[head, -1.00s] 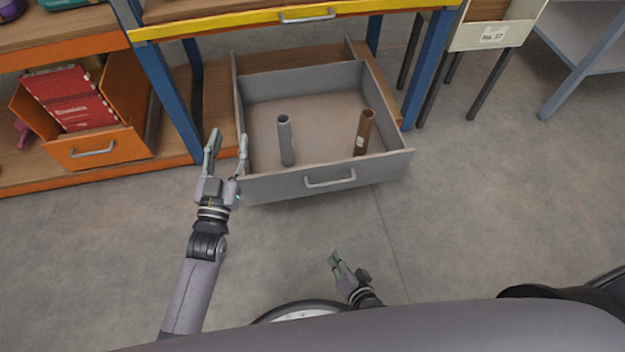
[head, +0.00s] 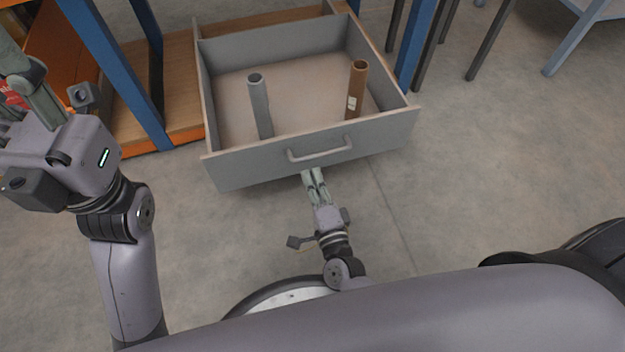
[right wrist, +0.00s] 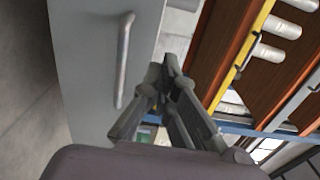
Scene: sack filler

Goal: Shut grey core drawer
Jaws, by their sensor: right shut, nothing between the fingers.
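The grey drawer (head: 235,170) stands pulled out from the shelf unit in the head view. It holds a grey tube (head: 261,108) and a brown tube (head: 356,92), both upright. Its front has a bar handle (head: 320,150), which also shows in the right wrist view (right wrist: 124,60). My right gripper (head: 313,174) is shut and empty, just in front of the drawer front and below the handle in the head view. Whether it touches the front is unclear. My left gripper (head: 20,95) is large at the left edge, its fingers partly cut off, left of the drawer.
Blue shelf posts (head: 118,75) stand left and right of the drawer. Dark legs (head: 490,40) stand at the back right. The floor (head: 480,160) to the right is clear. A yellow-edged drawer (right wrist: 255,45) with pale tubes shows in the right wrist view.

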